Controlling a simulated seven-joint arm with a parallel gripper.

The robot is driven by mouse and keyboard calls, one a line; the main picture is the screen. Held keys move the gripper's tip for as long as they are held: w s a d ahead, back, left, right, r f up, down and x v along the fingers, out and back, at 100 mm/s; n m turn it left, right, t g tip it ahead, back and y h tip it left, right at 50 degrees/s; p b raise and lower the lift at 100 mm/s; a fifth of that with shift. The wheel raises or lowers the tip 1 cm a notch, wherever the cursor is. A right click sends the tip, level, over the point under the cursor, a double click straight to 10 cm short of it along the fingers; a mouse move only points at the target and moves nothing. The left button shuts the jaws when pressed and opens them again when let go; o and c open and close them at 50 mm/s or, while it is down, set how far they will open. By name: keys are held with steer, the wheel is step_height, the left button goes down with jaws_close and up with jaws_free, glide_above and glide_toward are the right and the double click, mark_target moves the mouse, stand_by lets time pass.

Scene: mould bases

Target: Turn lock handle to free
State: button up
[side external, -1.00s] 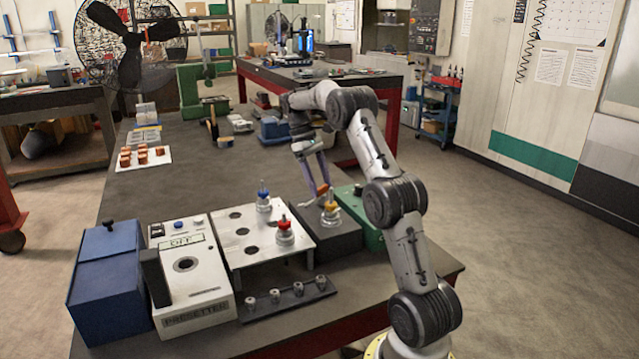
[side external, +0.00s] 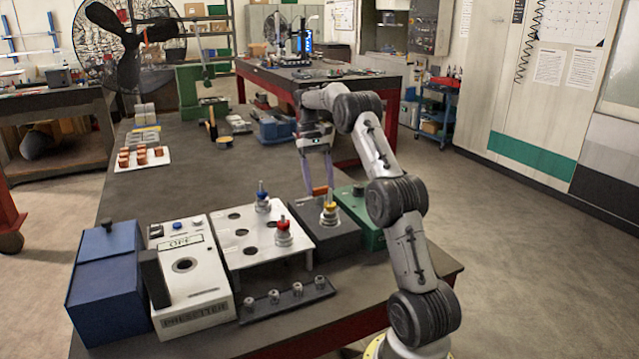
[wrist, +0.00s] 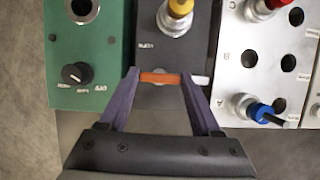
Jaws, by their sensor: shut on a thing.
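The lock handle has an orange grip (wrist: 160,78) and a pale metal end (wrist: 200,80) sticking out to the right in the wrist view. It lies across the dark block (wrist: 150,105), beside the yellow-topped tool holder (wrist: 176,12). My gripper (wrist: 158,78) has its two purple fingers shut on the ends of the orange grip. In the side external view, my gripper (side external: 319,192) points down at the handle, at the back of the dark block (side external: 338,238). The handle's pivot is not clear, and the small labels on the block are too blurred to read.
A green box (side external: 372,232) with a black knob (wrist: 76,74) stands right of the block. Left of it, a white plate (side external: 240,258) carries red (side external: 283,228) and blue (side external: 262,198) tool holders. A presetter (side external: 190,290) and blue box (side external: 105,285) stand farther left.

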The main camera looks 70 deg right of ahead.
steer(key=shift+r, duration=0.1)
steer(key=o, duration=1.4)
steer(key=shift+r, duration=0.4)
step_height(320, 180, up, 3)
steer(key=shift+s+a+f, duration=0.1)
steer(key=shift+a, duration=0.05)
steer(key=s+a+r, duration=0.6)
steer(key=a, duration=0.1)
steer(key=s+a+r, duration=0.2)
steer(key=a+r, duration=0.1)
steer(key=shift+s+a+r, duration=0.15)
steer(key=shift+s+a, duration=0.05)
steer(key=shift+s, duration=0.2)
